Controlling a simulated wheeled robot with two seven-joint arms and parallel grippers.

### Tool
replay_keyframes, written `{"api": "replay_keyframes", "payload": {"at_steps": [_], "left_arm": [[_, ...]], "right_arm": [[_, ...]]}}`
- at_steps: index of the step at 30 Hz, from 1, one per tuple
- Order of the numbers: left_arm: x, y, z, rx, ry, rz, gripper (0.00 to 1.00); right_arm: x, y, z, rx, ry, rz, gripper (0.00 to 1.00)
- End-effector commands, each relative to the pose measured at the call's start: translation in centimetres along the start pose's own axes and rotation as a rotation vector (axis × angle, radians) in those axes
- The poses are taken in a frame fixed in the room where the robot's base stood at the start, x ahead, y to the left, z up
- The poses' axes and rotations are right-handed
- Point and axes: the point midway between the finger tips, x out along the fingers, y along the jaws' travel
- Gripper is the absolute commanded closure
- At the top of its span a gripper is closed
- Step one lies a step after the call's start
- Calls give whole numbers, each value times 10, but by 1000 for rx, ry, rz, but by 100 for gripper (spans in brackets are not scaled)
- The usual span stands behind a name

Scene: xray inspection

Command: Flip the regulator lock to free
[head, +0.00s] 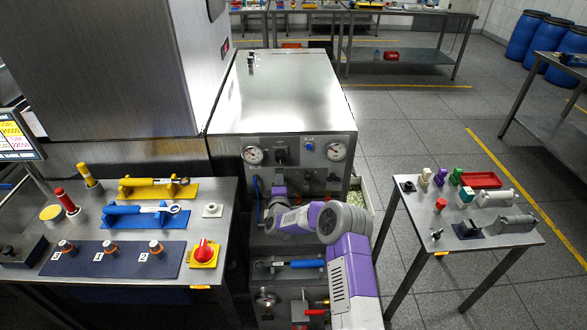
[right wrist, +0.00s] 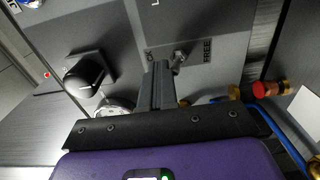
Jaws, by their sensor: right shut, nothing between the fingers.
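The regulator lock (right wrist: 179,60) is a small metal lever on the grey panel in the right wrist view. The word FREE (right wrist: 207,50) is printed to its right, and a partly covered label ending in OK or CK shows to its left. My right gripper (right wrist: 160,72) is shut and empty, its fingertips just left of the lever and very close to it; I cannot tell if they touch. In the head view my right gripper (head: 280,190) is small, in front of the steel cabinet's panel, and the lever is not discernible. My left gripper is not in view.
Two gauges (head: 253,154) (head: 337,151) and a black knob (right wrist: 90,73) are on the panel. A blue hose and a red-capped brass fitting (right wrist: 268,89) lie right of the fingers. Left (head: 225,215) and right (head: 395,190) tables hold tools and parts.

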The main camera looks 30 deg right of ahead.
Motion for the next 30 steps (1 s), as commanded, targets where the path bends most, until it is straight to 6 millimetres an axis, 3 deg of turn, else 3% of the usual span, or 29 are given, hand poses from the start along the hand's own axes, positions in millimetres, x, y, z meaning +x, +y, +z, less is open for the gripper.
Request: {"api": "replay_keyframes", "payload": {"at_steps": [13, 30], "left_arm": [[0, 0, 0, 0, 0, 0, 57], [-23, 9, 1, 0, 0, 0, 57]], "right_arm": [[-2, -9, 0, -1, 0, -1, 100], [-47, -4, 0, -2, 0, -2, 100]]}}
